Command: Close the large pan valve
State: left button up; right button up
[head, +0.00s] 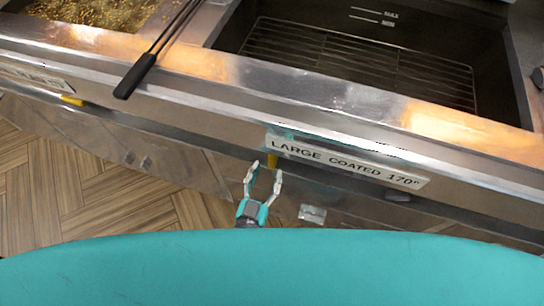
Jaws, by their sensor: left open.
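The large pan valve (272,161) shows as a small yellow handle below the front rim of the fryer, at the left end of the label "LARGE COATED 170°" (346,163). My left gripper (266,171) is open, with its two fingertips just below the yellow handle in the picture. I cannot tell whether the fingers touch the handle or stand on both sides of it. The large pan (370,45) behind the label is dark and empty of oil, with a wire rack in its bottom. My right gripper is not in view.
Another yellow handle (72,101) sits further left under a second label. A basket handle (135,76) juts over the front rim beside a pan of bubbling oil (95,10). The metal front edge (200,110) runs across the view. Wooden floor (90,190) lies below.

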aim_at(271, 162)
pick_arm(q)
jog(key=x, duration=0.5)
jog(key=shift+d, duration=0.1)
grip_shut()
